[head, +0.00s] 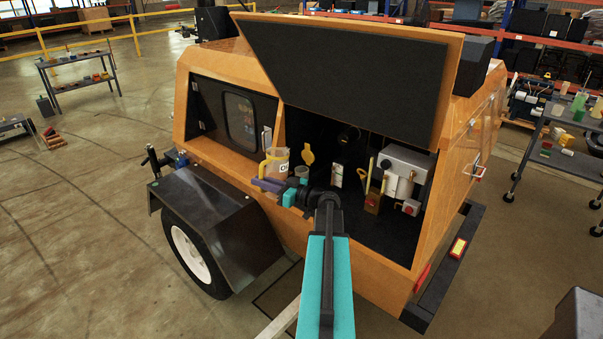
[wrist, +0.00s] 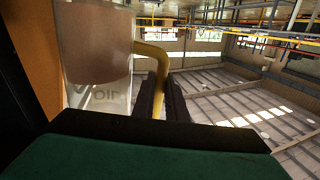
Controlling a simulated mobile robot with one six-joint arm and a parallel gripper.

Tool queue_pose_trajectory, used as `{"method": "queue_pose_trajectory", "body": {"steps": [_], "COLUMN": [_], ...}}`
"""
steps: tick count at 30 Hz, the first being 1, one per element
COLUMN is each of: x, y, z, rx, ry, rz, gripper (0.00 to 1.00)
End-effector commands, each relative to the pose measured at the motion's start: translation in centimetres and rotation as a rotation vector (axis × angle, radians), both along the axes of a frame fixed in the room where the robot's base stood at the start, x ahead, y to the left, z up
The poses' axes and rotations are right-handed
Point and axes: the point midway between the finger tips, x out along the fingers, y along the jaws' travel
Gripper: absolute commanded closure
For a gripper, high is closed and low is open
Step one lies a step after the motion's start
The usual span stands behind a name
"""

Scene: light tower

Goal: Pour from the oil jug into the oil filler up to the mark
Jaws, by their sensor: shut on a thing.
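The oil jug (head: 277,160) is a clear jug with a yellow handle, lettering and brownish contents. It is held about upright at the left side of the open engine bay. My gripper (head: 268,186) is shut on its yellow handle. The wrist view appears upside down; there the jug (wrist: 97,50) shows brown oil in one part and clear wall with lettering in the other, and the handle (wrist: 160,70) runs into my dark fingers (wrist: 165,100). A yellow rounded piece (head: 308,154) stands just right of the jug, possibly the oil filler; I cannot make out its opening or a mark.
The orange light tower housing has a raised panel (head: 350,75) above the bay. Inside stand a grey box (head: 405,165) and a yellow-handled part (head: 374,200) to the right. A black fender (head: 205,215) and wheel (head: 195,255) are at lower left. Open floor lies left.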

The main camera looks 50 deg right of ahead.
Motion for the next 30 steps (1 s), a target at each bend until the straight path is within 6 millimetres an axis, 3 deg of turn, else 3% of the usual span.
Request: {"method": "queue_pose_trajectory", "body": {"steps": [15,24,30], "x": [0.0,0.0,0.0], "y": [0.3,0.3,0.3], "z": [-1.3,-1.2,0.0], "rx": [-0.126,-0.125,-0.124], "ry": [0.000,0.001,0.000], "rz": [-0.002,-0.002,-0.002], "gripper": [1.00,1.00,1.00]}}
